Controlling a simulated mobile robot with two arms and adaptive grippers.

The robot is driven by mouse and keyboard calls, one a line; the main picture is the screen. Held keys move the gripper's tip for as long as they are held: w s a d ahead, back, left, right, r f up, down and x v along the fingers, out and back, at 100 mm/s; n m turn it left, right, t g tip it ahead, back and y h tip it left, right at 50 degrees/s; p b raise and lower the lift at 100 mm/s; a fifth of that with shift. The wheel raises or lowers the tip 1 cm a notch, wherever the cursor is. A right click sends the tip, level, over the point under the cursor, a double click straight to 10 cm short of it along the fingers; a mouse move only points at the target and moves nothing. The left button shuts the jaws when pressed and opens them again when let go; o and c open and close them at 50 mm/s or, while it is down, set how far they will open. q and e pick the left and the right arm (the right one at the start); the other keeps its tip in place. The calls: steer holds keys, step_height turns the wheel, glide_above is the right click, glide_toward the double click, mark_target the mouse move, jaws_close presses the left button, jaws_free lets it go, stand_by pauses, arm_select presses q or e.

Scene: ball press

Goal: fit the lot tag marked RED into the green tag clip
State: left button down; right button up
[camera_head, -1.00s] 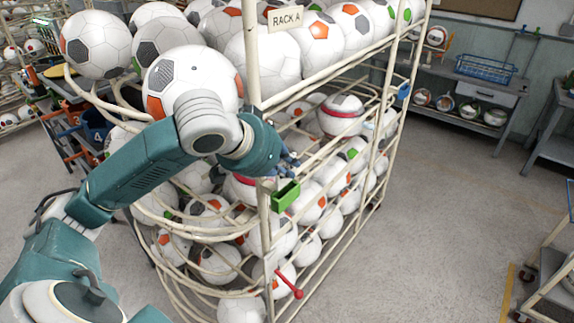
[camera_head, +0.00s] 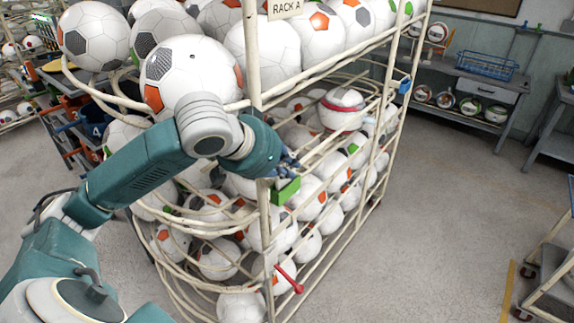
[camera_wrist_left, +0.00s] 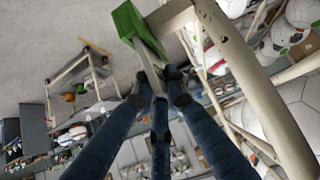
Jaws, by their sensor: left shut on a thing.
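The green tag clip (camera_head: 286,193) is fixed on the front post of the ball rack. It also shows at the top of the left wrist view (camera_wrist_left: 127,20). My left gripper (camera_head: 287,168) is right above the clip in the head view and covers its upper part. In the wrist view its fingers (camera_wrist_left: 158,98) are shut on a thin pale lot tag (camera_wrist_left: 152,62), which reaches to the clip's opening. I cannot tell whether the tag's end is inside the clip. The mark on the tag cannot be read. My right gripper is not in view.
The pale rack (camera_head: 253,55), signed RACK A (camera_head: 284,8), is full of balls. A red handle (camera_head: 289,279) sticks out low on it. The floor to the right (camera_head: 430,240) is clear. A bench with a blue basket (camera_head: 487,68) stands behind.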

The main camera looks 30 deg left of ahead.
arm_select(q)
steer(key=shift+f+b, duration=0.6)
steer(key=shift+f, duration=0.25)
steer(key=c, duration=1.7)
jaws_free()
steer(key=shift+d, duration=0.1)
steer(key=shift+s+r, duration=0.35)
steer(key=shift+r, duration=0.1)
steer(key=v, duration=1.1)
steer(key=shift+d+f, duration=0.1)
